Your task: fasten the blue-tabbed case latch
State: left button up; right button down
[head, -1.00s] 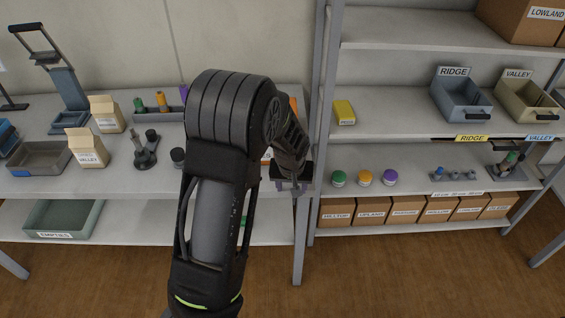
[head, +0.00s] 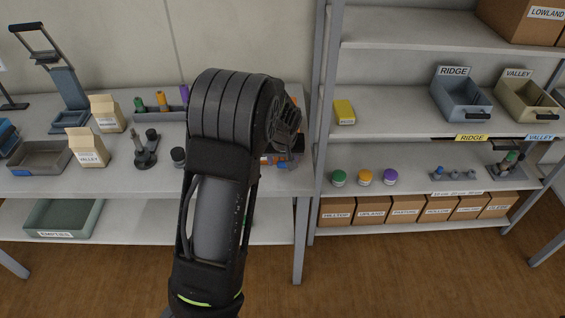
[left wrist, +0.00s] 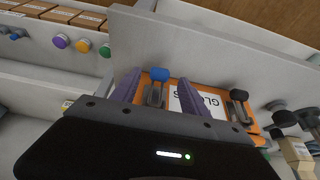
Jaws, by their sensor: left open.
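The orange case (left wrist: 210,103) with a white label shows upside down in the left wrist view, at the shelf's front edge. Its blue-tabbed latch (left wrist: 157,88) has a grey metal lever topped by a blue tab; whether it is fastened I cannot tell. A second latch with a black tab (left wrist: 239,106) is to its right. My left gripper (left wrist: 158,82) is open, its purple-grey fingers on either side of the blue-tabbed latch; contact is not clear. In the head view, my left arm hides most of the case (head: 270,159) and the gripper's fingers. My right gripper is not in view.
A dark stand (head: 146,150) and a grey tray (head: 40,157) stand left on the bench. A shelf post (head: 318,130) rises right of my arm. Capped jars (head: 364,178) stand on the right shelf. A green bin (head: 64,218) is on the lower shelf.

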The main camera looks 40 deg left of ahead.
aim_at(283, 164)
pick_arm(q)
jog(key=shift+x, duration=1.5)
jog(key=shift+c, duration=0.4)
grip_shut()
